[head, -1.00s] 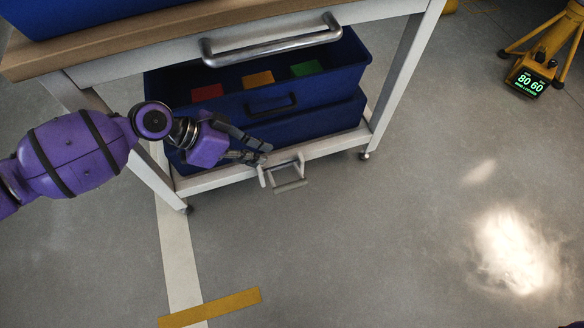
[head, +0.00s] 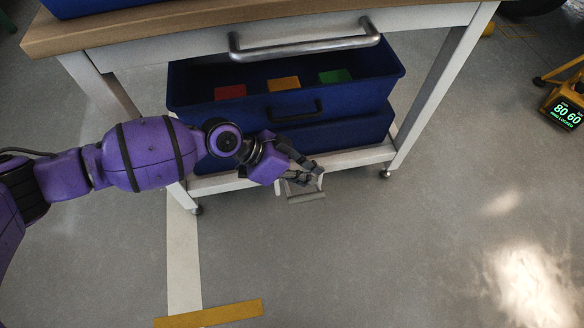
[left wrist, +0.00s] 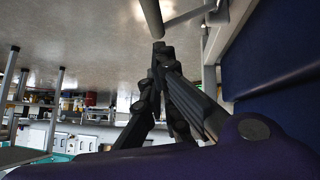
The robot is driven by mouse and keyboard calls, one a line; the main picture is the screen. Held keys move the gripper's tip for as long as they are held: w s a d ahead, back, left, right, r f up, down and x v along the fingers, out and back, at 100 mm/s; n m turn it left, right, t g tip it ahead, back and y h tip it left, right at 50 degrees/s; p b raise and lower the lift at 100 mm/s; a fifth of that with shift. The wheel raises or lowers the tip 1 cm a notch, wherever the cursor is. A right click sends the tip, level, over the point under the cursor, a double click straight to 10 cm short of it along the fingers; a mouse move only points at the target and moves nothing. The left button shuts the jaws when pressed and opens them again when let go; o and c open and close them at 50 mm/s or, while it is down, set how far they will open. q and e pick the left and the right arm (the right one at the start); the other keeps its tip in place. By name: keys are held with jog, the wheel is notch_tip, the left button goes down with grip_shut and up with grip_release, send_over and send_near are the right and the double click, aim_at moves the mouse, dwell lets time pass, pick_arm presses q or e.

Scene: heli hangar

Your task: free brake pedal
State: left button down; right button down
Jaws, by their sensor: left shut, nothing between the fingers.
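The brake pedal (head: 308,195) is a grey metal bar frame at the front of the cart's lower shelf, low above the floor. My left gripper (head: 315,172) is at the pedal, its dark fingers over the pedal's upper part and hiding some of it. In the left wrist view the fingertips (left wrist: 162,48) are together and empty, close to a grey bar of the pedal (left wrist: 152,18). I cannot tell whether they touch it. My right gripper is not in view.
The white cart frame (head: 440,95) has a wooden top (head: 150,30) and a drawer handle (head: 305,47) above my gripper. A blue bin (head: 355,90) with coloured pieces stands on the lower shelf. A yellow device with a display (head: 566,112) stands at right. Floor in front is clear.

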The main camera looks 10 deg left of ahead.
pick_arm(q)
jog(key=f, duration=0.1)
jog(key=f+b, duration=0.1)
jog(key=f, duration=0.1)
jog(key=shift+s+a+f, duration=0.1)
jog(key=shift+s+f, duration=0.1)
jog(key=shift+s, duration=0.15)
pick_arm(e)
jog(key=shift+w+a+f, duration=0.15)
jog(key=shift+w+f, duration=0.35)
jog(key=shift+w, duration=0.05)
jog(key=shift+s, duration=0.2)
